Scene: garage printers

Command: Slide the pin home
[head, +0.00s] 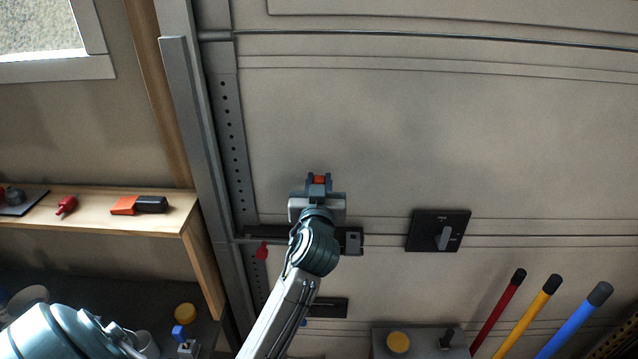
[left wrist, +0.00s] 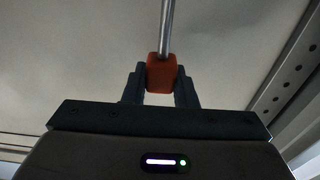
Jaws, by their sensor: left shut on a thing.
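My left gripper (head: 319,181) is in front of the pale panelled door, shut on a small orange-red block. The block (left wrist: 161,73) shows between both fingers in the left wrist view, with a thin metal rod (left wrist: 167,28) running up from it. A dark latch bar (head: 352,242) lies across the door's left edge, below and behind the gripper. A red tag (head: 262,251) hangs near its left end. My arm covers the middle of the bar, so how the pin sits there is hidden. My right gripper is not in view.
A perforated metal rail (head: 234,150) runs along the door's left side. A wooden shelf (head: 183,215) with small tools stands to its left. A black rotary switch (head: 438,231) is on the door to the right. Coloured handles (head: 544,305) stand lower right. The upper door is clear.

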